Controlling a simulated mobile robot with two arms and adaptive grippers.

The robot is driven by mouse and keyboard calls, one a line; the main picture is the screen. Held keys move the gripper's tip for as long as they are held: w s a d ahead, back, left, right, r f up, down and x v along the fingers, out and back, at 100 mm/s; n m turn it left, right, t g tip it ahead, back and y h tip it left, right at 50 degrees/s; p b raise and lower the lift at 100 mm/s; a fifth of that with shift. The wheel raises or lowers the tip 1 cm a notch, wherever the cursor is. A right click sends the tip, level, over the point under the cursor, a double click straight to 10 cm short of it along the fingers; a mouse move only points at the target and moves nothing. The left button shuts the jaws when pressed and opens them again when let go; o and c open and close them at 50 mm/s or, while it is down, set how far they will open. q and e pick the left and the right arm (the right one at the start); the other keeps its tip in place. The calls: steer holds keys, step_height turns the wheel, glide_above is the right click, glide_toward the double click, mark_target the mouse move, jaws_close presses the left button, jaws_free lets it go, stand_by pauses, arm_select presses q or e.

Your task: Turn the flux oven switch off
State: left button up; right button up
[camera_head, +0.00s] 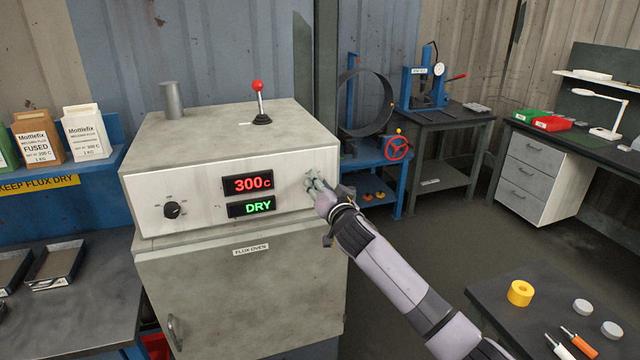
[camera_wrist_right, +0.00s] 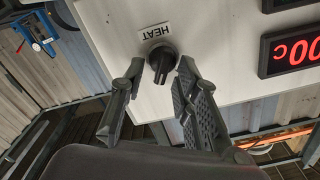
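The flux oven (camera_head: 240,285) is a grey cabinet with a pale control panel. Its displays (camera_head: 248,184) read 300c in red and DRY in green. A black rotary knob (camera_head: 172,210) with small marks around it sits at the panel's left. A second black knob (camera_wrist_right: 162,62) under a HEAT label (camera_wrist_right: 155,32) shows inverted in the right wrist view; my gripper hides it in the head view. My right gripper (camera_head: 316,186) is at the panel's right end. Its open fingers (camera_wrist_right: 158,82) stand either side of the HEAT knob; contact is unclear. My left gripper is not in view.
A red-topped lever (camera_head: 259,103) and a grey stub pipe (camera_head: 172,100) stand on the oven's top. Flux bags (camera_head: 85,133) stand on a blue shelf at left. A dark table (camera_head: 535,325) with a yellow roll (camera_head: 520,293) is at lower right. Floor is clear behind my arm.

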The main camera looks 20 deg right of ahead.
steer(key=shift+c, duration=0.4)
jaws_close()
steer(key=shift+n, duration=0.4)
steer(key=n, duration=0.7)
steer(key=a+n+p, duration=0.1)
steer(key=n, duration=0.3)
stand_by(0.4)
steer(key=shift+o, duration=0.4)
jaws_free()
